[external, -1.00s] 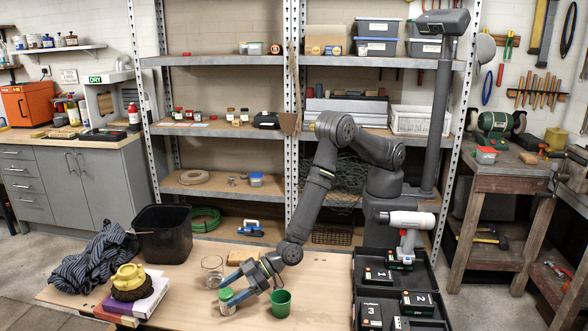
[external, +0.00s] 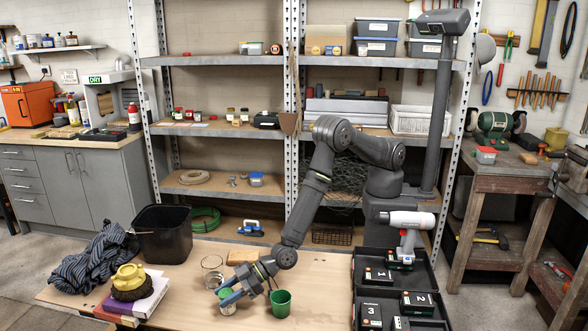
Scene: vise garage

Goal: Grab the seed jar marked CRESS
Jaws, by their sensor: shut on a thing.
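A small jar (external: 227,306) with a green lid stands on the wooden table. Its marking is too small to read. My gripper (external: 230,298) is at the jar from the upper right, with its fingers shut on it near the lid. The fingers hide part of the jar. I cannot tell whether the jar's base touches the table.
A green cup (external: 281,303) stands close to the right of my gripper. A black bin (external: 163,236), books (external: 148,298) and a black case (external: 372,302) stand around. The table's front middle is clear.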

